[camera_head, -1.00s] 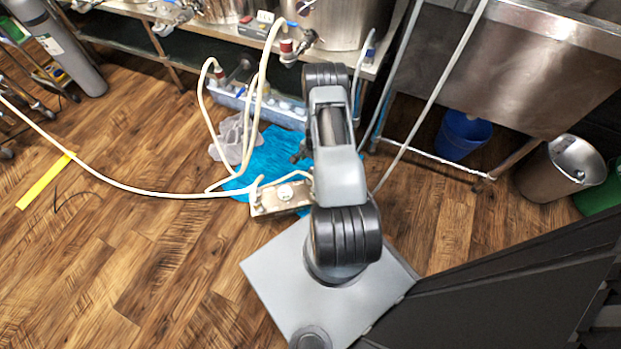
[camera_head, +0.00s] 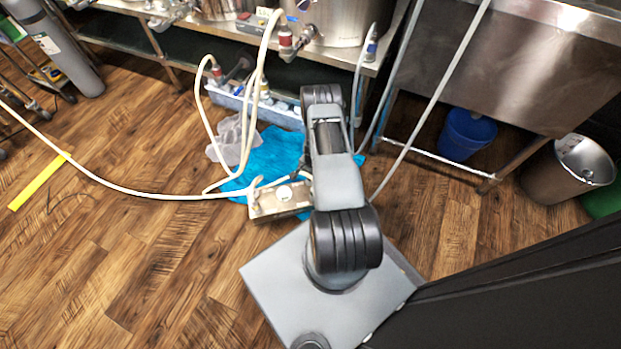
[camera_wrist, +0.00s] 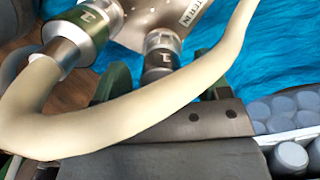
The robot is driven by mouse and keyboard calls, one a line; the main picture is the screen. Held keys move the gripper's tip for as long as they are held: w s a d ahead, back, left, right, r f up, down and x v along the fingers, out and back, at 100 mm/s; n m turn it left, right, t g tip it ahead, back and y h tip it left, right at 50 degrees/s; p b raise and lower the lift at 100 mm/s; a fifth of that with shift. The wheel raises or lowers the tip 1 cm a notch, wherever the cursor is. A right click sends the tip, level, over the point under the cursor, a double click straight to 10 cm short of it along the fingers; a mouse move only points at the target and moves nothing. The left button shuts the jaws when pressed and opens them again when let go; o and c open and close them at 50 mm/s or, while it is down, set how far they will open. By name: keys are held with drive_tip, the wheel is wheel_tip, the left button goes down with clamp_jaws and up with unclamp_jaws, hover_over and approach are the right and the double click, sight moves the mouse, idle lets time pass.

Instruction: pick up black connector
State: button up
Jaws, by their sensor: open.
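The black connector (camera_wrist: 160,65) is a short dark cylinder with a clear or metallic collar, beside the metal unit marked "WATER IN" (camera_wrist: 150,12). In the wrist view my gripper (camera_wrist: 165,76) is open, with one dark green finger on each side of the connector. I cannot tell whether either finger touches it. A beige hose (camera_wrist: 130,125) crosses in front of the gripper and hides part of its body.
A silver fitting (camera_wrist: 80,35) joins the hose at the upper left. The blue cloth (camera_head: 265,160) and a grey rag (camera_head: 232,140) lie on the floor. A tub of bottles (camera_head: 225,98) stands behind them, under a steel table (camera_head: 350,65).

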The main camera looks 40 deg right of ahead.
drive_tip(key=c, duration=1.1)
drive_tip(key=shift+r, duration=0.2)
drive_tip(key=shift+r, duration=0.25)
drive_tip(key=r+p, duration=0.1)
drive_tip(key=r, duration=0.1)
drive_tip(key=r+p, duration=0.1)
drive_tip(key=shift+s+d+r, duration=0.1)
drive_tip(key=shift+s+r, duration=0.25)
drive_tip(key=s+d+r+p, duration=0.1)
drive_tip(key=s+r+p, duration=0.1)
drive_tip(key=s+r, duration=0.2)
drive_tip(key=s+d+r+p, duration=0.2)
drive_tip(key=s+r+p, duration=0.1)
drive_tip(key=s, duration=0.6)
drive_tip(key=shift+r, duration=0.75)
drive_tip(key=shift+r+p, duration=0.15)
drive_tip(key=shift+p, duration=0.15)
